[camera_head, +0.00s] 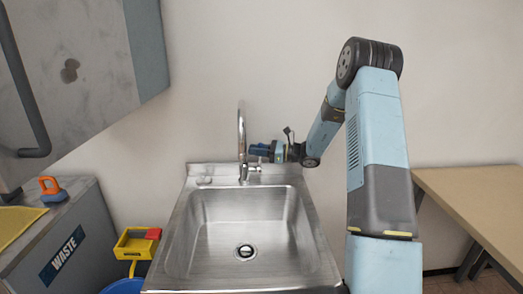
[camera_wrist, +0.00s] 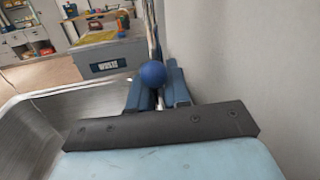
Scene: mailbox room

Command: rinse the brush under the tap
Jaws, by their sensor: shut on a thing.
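The tap (camera_head: 241,130) is a tall chrome spout at the back of the steel sink (camera_head: 185,235). My gripper (camera_head: 257,150) is beside the tap, just right of the spout. In the wrist view my gripper (camera_wrist: 157,96) is shut around a thin pale stem with a blue ball (camera_wrist: 153,74) on it, which looks like the tap's lever. The stem is mostly hidden by the fingers. What looks like the brush, with an orange handle (camera_head: 49,185) and a blue-grey base, sits on the waste cabinet at the left, away from my gripper. No water shows.
The grey waste cabinet (camera_head: 65,245) stands left of the sink, with a yellow tray (camera_head: 18,222) on top. A yellow and red box (camera_head: 137,243) and a blue bucket (camera_head: 124,286) are between them. A wooden table (camera_head: 475,195) is at the right. The wall is close behind the tap.

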